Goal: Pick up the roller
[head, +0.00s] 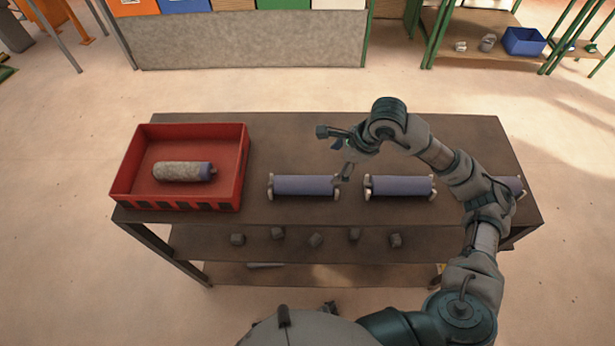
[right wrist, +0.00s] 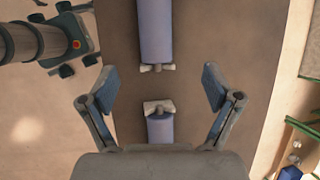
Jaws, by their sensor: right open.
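A blue-purple roller (head: 305,186) lies on the brown table, its ends at pale end pieces. A second like it (head: 400,187) lies to its right. A third roller (head: 511,185) is partly hidden behind my right arm at the table's right. A roller with a grey, rough sleeve (head: 182,171) lies in the red tray (head: 245,170). My right gripper (head: 338,152) is open and empty, above the table near the first roller's right end. In the right wrist view, its spread fingers (right wrist: 158,88) stand either side of the gap between two rollers, one above (right wrist: 155,30), one below (right wrist: 160,130).
The table (head: 290,135) is clear along its back edge. Several small grey blocks (head: 315,240) lie on the shelf below. A grey panel (head: 250,42) and a rack with a blue bin (head: 524,41) stand behind, away from the table.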

